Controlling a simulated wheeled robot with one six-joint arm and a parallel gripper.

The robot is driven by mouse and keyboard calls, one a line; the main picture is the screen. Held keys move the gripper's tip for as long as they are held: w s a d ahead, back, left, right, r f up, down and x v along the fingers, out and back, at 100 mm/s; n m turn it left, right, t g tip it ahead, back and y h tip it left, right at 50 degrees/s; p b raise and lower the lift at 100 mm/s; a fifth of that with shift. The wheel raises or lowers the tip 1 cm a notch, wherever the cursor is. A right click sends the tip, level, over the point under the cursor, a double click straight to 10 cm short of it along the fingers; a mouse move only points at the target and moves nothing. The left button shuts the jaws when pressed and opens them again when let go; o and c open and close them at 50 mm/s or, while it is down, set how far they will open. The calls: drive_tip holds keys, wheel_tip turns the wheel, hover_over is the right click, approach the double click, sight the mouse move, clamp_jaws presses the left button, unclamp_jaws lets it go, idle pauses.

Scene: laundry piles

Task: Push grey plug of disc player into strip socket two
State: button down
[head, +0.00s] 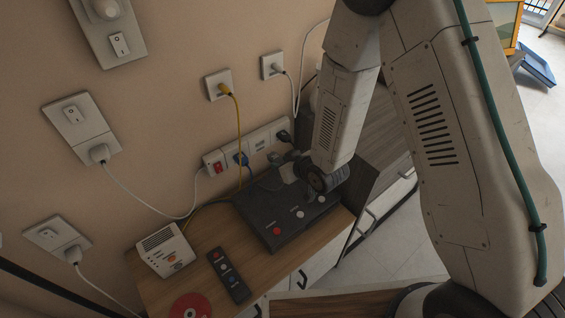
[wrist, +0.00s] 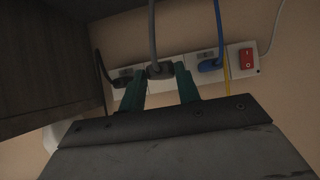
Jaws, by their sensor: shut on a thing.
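The strip (head: 212,158) is mounted on the wall and has a red switch (head: 218,168) at its left end. A blue plug (head: 240,158) and a black plug (head: 283,135) sit in it. In the wrist view the strip (wrist: 268,52) appears turned round, with the red switch on the right. My gripper (wrist: 160,80) is shut on the grey plug (wrist: 158,70), which is at the strip's face between the blue and black plugs. I cannot tell how deep the plug sits. In the head view, my gripper (head: 281,158) is near the strip, above the dark disc player (head: 262,222).
A white box (head: 165,250), a remote (head: 230,277) and a red disc (head: 190,307) lie on the wooden top (head: 207,240). A yellow cable (head: 239,125) hangs from a wall socket beside the strip. A dark grey cabinet (wrist: 45,60) is close at left in the wrist view.

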sight(272, 153)
drive_tip(key=shift+w+a, duration=0.65)
drive_tip(key=shift+w, duration=0.35)
drive_tip(key=shift+w+a, duration=0.65)
drive_tip(key=shift+w, duration=0.3)
drive_tip(key=shift+w+a, duration=0.6)
drive_tip(key=shift+w, duration=0.3)
idle(1.2)
drive_tip(key=c, duration=0.9)
unclamp_jaws()
drive_tip(key=s+d, duration=0.1)
drive_tip(key=s, duration=0.1)
drive_tip(key=s+d, duration=0.2)
drive_tip(key=s, duration=0.1)
drive_tip(key=s+d, duration=0.2)
drive_tip(key=shift+s, duration=0.2)
